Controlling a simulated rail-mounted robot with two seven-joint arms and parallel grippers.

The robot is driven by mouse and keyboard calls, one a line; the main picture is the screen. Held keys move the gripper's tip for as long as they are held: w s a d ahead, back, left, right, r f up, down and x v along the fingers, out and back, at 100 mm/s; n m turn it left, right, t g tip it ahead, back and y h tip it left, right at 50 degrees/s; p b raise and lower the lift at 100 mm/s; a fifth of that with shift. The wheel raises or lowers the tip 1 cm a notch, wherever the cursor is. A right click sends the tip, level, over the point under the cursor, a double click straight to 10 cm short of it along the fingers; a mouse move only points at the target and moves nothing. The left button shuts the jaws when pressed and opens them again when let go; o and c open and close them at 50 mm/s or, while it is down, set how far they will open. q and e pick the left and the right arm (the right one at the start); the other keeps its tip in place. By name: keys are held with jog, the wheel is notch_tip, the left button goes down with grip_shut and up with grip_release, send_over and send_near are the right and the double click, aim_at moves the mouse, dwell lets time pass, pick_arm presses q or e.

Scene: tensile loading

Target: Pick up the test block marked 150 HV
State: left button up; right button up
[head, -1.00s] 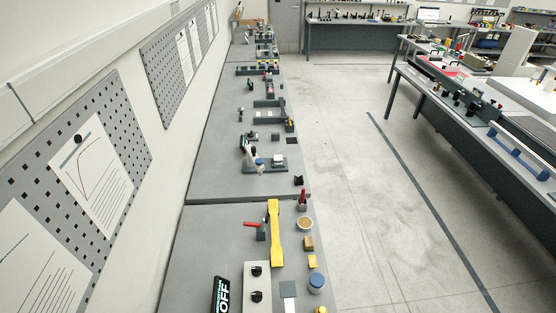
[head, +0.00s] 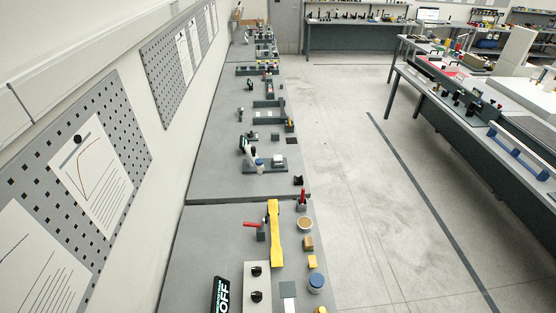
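I cannot make out a block marked 150 HV, as no such marking is legible at this distance. Small block-like pieces lie on the near left bench (head: 205,240): a brown-gold block (head: 308,243), a smaller yellow block (head: 312,261) and a flat grey piece (head: 288,289). I cannot tell whether any of them is the test block. Neither of my grippers is in view.
A long yellow piece (head: 274,232), a red-handled tool (head: 254,225), a round tan dish (head: 305,223), a blue-lidded jar (head: 316,282) and a switch box (head: 257,283) stand on the near bench. Open floor (head: 345,170) lies between it and the right benches.

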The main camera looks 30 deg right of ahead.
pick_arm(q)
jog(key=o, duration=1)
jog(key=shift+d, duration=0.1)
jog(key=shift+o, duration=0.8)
